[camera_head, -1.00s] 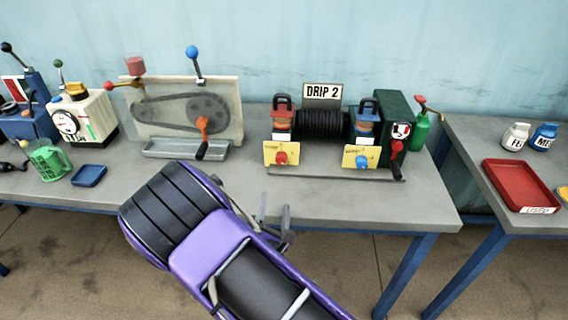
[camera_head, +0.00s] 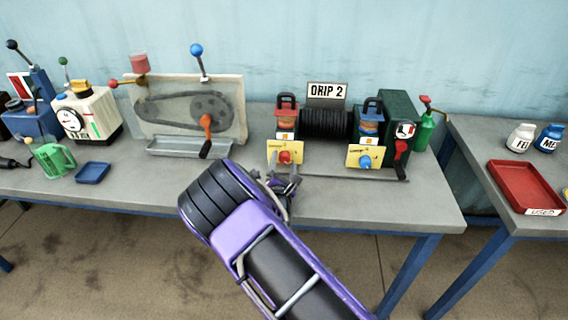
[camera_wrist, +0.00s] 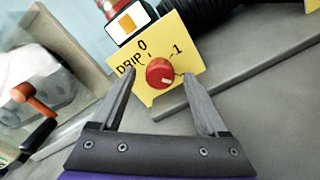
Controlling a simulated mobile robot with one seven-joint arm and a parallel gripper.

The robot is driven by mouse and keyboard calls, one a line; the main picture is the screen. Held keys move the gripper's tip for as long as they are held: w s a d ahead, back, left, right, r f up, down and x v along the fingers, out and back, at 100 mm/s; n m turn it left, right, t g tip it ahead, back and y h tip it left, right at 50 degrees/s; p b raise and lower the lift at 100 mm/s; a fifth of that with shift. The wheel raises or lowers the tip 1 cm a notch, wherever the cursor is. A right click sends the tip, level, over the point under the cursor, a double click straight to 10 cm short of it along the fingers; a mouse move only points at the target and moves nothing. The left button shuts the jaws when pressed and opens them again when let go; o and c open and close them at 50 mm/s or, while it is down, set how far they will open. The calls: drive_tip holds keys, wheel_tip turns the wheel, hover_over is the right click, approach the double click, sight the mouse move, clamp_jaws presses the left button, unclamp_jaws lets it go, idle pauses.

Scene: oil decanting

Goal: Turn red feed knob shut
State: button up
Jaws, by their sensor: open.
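The red feed knob (camera_head: 284,157) sits on a yellow plate (camera_head: 272,148) at the front of the left drip unit, below a red-topped oiler (camera_head: 286,113). In the wrist view the red knob (camera_wrist: 160,73) shows between my fingertips but beyond them, with a pale mark low on its face. The yellow plate (camera_wrist: 183,42) there reads "DRIP", "0" and "1". My gripper (camera_wrist: 160,82) is open and empty, pointing at the knob; contact with it cannot be made out. In the head view my gripper (camera_head: 286,180) is partly hidden by my arm, just in front of the plate.
A second yellow plate with a blue knob (camera_head: 365,161) stands to the right. A black ribbed cylinder (camera_head: 326,123) lies between the oilers. A belt-drive board with an orange-handled crank (camera_head: 206,124) stands left. The bench front between them is clear.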

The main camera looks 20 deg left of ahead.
drive_tip(key=shift+w, duration=0.2)
drive_tip(key=shift+c, duration=0.3)
clamp_jaws()
